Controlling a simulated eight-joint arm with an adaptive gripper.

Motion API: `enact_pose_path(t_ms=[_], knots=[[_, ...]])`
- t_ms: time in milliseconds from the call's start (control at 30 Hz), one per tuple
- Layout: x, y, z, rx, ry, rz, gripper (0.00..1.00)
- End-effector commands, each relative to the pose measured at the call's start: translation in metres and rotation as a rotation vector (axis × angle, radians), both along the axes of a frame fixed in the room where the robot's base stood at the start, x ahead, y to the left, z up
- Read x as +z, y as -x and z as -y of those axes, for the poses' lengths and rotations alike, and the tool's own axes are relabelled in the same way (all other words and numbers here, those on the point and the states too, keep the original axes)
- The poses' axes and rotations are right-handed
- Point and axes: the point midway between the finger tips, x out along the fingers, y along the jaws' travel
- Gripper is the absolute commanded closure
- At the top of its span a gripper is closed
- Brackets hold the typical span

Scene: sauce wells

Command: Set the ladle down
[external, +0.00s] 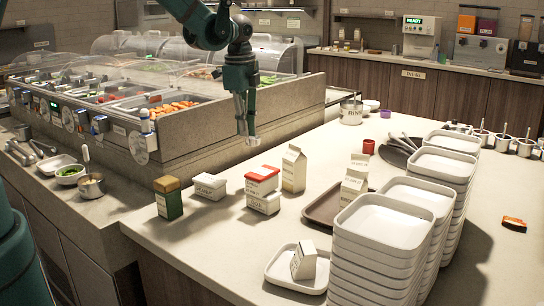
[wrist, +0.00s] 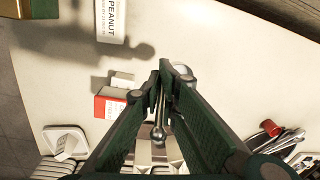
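My gripper (external: 246,112) hangs above the counter, over the area behind the cartons. In the wrist view my gripper (wrist: 167,72) has its fingertips close together around a thin metal handle with a round knob end, which appears to be the ladle (wrist: 158,131). A rounded metal part shows just beyond the fingertips, and a small pale piece of the ladle (external: 251,139) shows below them in the external view. The ladle is clear of the counter (external: 225,235). Most of it is hidden by the fingers.
Stacked white trays (external: 395,225) stand at right. A metal pot (external: 351,112) stands at the back. A small pan (external: 91,187) sits at left. Bare counter lies between.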

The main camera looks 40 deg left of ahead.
Motion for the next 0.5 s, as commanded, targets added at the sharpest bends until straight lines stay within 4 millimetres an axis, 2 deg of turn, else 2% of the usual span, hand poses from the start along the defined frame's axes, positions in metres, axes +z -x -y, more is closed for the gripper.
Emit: enact_pose_path(t_ms=[200, 500], knots=[[-0.028, 0.0, 0.001, -0.001, 0.0, 0.0, 1.0], [-0.039, 0.001, 0.001, -0.001, 0.0, 0.0, 1.0]])
